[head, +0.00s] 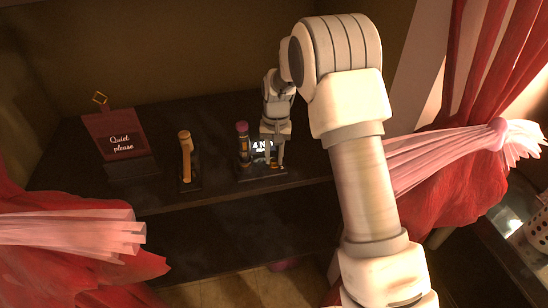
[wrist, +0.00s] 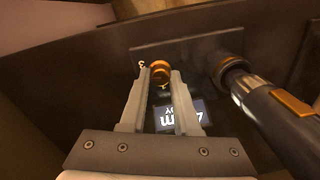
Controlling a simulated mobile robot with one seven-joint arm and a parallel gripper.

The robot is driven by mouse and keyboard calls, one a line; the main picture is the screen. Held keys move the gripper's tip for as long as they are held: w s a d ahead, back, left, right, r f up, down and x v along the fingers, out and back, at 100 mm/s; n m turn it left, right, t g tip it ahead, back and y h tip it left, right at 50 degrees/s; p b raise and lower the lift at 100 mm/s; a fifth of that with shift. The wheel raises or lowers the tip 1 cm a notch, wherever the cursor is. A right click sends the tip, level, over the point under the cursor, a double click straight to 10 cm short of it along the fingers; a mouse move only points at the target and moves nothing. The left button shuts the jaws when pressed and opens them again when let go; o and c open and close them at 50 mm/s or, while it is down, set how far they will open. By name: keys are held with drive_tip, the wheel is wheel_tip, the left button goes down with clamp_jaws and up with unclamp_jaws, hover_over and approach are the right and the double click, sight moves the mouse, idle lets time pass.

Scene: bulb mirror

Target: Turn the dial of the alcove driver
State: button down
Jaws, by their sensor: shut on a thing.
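The alcove driver is a dark, upright tool (head: 243,152) with orange bands and a purple top. It stands on a dark base on the shelf, and its shaft (wrist: 262,100) rises at the right in the wrist view. The base (wrist: 200,50) carries a small orange dial (wrist: 161,68) and a lit display (wrist: 181,115), which reads "4 N" in the head view. A "3" mark shows left of the dial. My gripper (wrist: 159,78) points down at the base with its fingertips on both sides of the dial, shut on it. The fingers hide part of the dial and display.
On the shelf (head: 215,198), a yellow-handled tool (head: 185,155) stands left of the driver, and a "Quiet please" sign (head: 117,137) stands farther left. Red curtains (head: 450,170) with pink ties flank the alcove. The shelf's front edge is close to the base.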

sight(276, 161)
drive_tip(key=shift+m, duration=2.2)
drive_tip(key=c, duration=0.6)
unclamp_jaws()
drive_tip(key=shift+c, duration=0.2)
wheel_tip(276, 161, up, 18)
drive_tip(key=shift+s+d+f, duration=0.15)
drive_tip(key=shift+d+f, duration=0.1)
drive_tip(key=shift+d, duration=0.05)
